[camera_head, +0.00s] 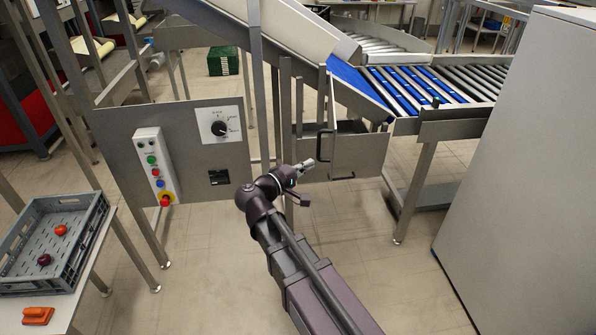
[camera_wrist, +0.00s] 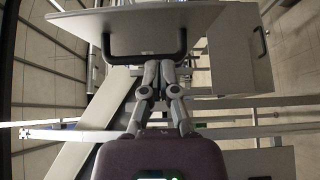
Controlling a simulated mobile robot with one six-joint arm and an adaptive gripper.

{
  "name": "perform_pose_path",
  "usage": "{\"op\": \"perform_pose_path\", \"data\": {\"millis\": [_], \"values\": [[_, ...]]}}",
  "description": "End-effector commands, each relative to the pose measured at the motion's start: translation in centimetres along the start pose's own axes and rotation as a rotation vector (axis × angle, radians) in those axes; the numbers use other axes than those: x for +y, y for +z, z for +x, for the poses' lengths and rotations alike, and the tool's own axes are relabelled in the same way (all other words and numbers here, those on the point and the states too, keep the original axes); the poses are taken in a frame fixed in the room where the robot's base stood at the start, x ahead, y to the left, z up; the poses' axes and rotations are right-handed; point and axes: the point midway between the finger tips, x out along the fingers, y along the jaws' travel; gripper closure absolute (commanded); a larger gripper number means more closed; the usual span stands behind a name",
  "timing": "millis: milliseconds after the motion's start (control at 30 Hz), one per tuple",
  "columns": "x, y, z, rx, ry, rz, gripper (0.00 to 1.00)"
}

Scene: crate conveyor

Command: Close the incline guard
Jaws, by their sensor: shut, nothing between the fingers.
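The incline guard appears as a grey panel with a black bar handle (camera_head: 323,145) beside the foot of the incline in the head view. A grey panel (camera_head: 360,155) is just right of the handle. My gripper (camera_head: 308,164) is shut and empty, just left of and below the handle. In the wrist view a grey panel (camera_wrist: 150,22) with a black U-shaped handle (camera_wrist: 145,58) lies ahead of my gripper (camera_wrist: 159,72). The fingertips overlap the handle's right part in the picture; I cannot tell whether they touch. Another panel with a dark handle (camera_wrist: 260,42) shows at right.
A control panel with a dial (camera_head: 219,125) and a button box (camera_head: 155,165) stands left of my arm. A roller conveyor (camera_head: 430,82) is behind right, and a large grey cabinet (camera_head: 525,180) fills the right. A grey crate (camera_head: 90,232) stands at left. Floor between is clear.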

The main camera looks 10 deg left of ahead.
Motion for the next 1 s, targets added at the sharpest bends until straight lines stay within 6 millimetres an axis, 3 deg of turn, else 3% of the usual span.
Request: {"op": "perform_pose_path", "data": {"millis": [400, 1000], "values": [[0.0, 2.7, 2.8, 0.0, 0.0, 0.0, 1.0], [0.0, 3.0, 3.2, 0.003, 0.0, 0.0, 1.0]]}}
